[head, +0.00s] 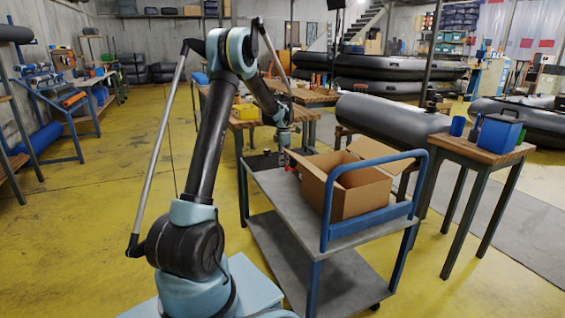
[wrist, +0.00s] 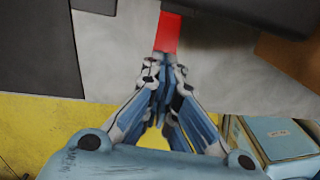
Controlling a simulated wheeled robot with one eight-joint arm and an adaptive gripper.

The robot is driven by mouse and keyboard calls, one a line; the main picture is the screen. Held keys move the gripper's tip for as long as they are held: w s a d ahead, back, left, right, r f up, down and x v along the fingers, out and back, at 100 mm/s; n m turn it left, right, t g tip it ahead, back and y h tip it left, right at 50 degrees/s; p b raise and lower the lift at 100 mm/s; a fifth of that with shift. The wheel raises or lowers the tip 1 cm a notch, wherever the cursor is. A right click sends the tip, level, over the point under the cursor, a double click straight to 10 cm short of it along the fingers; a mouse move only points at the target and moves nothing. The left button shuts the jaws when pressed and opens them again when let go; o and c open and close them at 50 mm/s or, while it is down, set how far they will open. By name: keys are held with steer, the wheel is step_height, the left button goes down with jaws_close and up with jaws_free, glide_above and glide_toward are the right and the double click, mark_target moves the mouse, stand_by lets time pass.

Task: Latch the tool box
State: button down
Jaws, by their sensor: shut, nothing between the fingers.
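In the wrist view a dark body (wrist: 245,8) fills part of the top edge. A red tab (wrist: 167,33), apparently a latch, reaches down from it. My gripper (wrist: 161,72) is shut and empty, its fingertips just below the tab's near end; I cannot tell whether they touch. In the head view my gripper (head: 284,150) is low over the cart, beside the dark box. The latch's state is unclear.
The grey cart (head: 270,185) has a blue handle rail (head: 375,158) and carries an open cardboard box (head: 350,190) close to my gripper. A table at the right holds a blue box (head: 502,132). Yellow floor lies open at the left.

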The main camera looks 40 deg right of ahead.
steer(key=shift+r, duration=0.8)
steer(key=w+a+r, duration=0.2)
steer(key=a+r, duration=0.4)
steer(key=r, duration=0.1)
steer(key=shift+w+r, duration=0.25)
steer(key=shift+w, duration=0.15)
stand_by(0.4)
